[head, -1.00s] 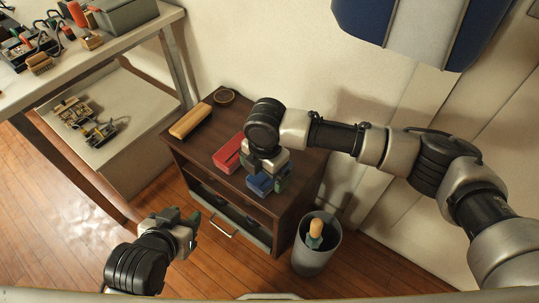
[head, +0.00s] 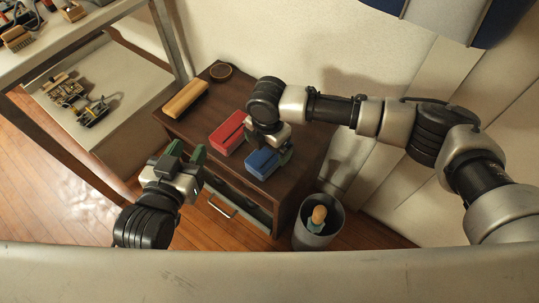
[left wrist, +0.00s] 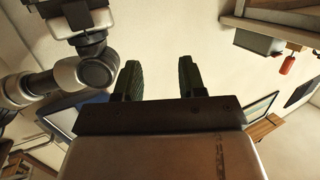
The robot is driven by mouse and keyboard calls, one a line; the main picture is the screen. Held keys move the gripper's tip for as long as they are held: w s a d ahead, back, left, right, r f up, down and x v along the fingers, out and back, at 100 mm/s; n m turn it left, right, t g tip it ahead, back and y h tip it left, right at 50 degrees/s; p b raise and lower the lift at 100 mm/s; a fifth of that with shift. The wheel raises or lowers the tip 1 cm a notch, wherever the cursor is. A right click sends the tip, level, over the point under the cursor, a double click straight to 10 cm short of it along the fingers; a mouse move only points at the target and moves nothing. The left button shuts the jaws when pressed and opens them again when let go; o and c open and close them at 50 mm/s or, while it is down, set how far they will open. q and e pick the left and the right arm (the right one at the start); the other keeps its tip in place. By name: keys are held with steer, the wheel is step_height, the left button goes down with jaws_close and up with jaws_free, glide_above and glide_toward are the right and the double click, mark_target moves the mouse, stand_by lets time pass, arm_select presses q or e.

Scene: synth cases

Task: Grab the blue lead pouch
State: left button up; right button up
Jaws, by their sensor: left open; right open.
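The blue lead pouch (head: 262,164) lies on the top of the dark wooden cabinet (head: 210,95), near its front edge. My right gripper (head: 268,150) is open, right at the pouch and pointing down. It hides the pouch's back part, and I cannot tell whether the fingers touch it. My left gripper (head: 201,158) is open and empty in front of the cabinet, left of the pouch. Its two green fingers show apart in the left wrist view (left wrist: 158,75), with nothing between them.
A red case (head: 226,134) lies close behind and left of the pouch. A tan wooden block (head: 186,99) and a round dark dish (head: 221,71) are farther back. A grey bin (head: 318,235) stands right of the cabinet. A cluttered workbench (head: 130,14) is at left.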

mark_target(270, 153)
steer(key=f, duration=0.1)
steer(key=f+b, duration=0.1)
steer(key=f, duration=0.1)
steer(key=f+b, duration=0.1)
steer(key=shift+w+d+f, duration=0.2)
steer(key=shift+w+f, duration=0.05)
steer(key=shift+w, duration=0.05)
steer(key=shift+f, duration=0.25)
arm_select(q)
step_height(270, 153, up, 7)
steer(key=d+t+h, duration=0.1)
steer(key=t+h, duration=0.1)
steer(key=t, duration=0.4)
steer(key=shift+d, duration=0.15)
arm_select(e)
steer(key=c, duration=1)
